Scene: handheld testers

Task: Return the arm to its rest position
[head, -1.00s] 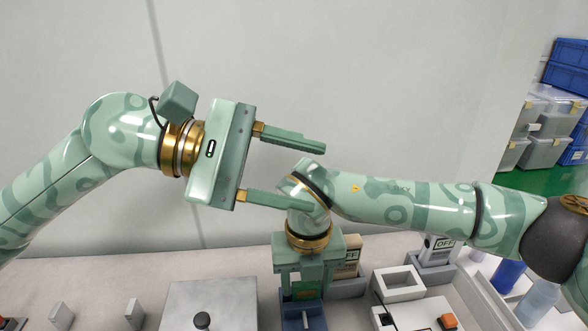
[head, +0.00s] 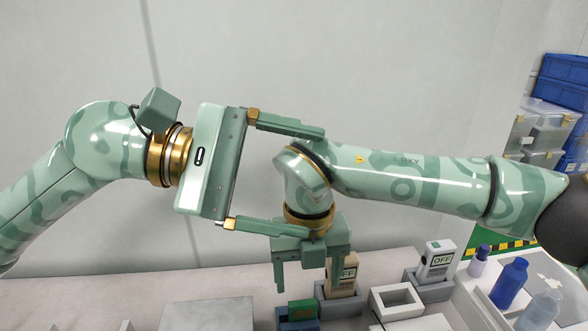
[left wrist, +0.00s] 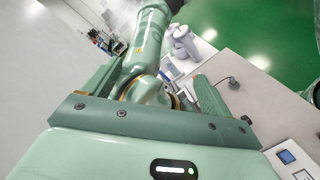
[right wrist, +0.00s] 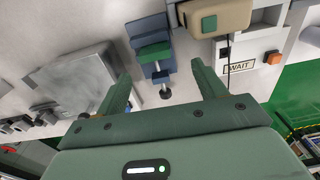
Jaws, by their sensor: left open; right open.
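My left gripper (head: 318,180) is open and empty, high in front of the wall. In the head view its fingers lie above and below my right arm's wrist; I cannot tell whether they touch. My right gripper (head: 306,283) points down, open and empty. It is above a green piece (head: 303,311) in a blue holder (head: 298,324). In the right wrist view the green piece (right wrist: 153,53) in the blue holder (right wrist: 150,28) lies beyond the open fingers. A beige tester (head: 342,274) reading OFF and a white tester (head: 437,260) reading OFF stand in grey cradles.
A grey plate (head: 205,315) lies on the table to the left. A WAIT sign (right wrist: 239,65) and an orange button (right wrist: 273,58) show in the right wrist view. Blue bottles (head: 509,284) stand in a white tray at right. Blue crates (head: 565,68) are behind.

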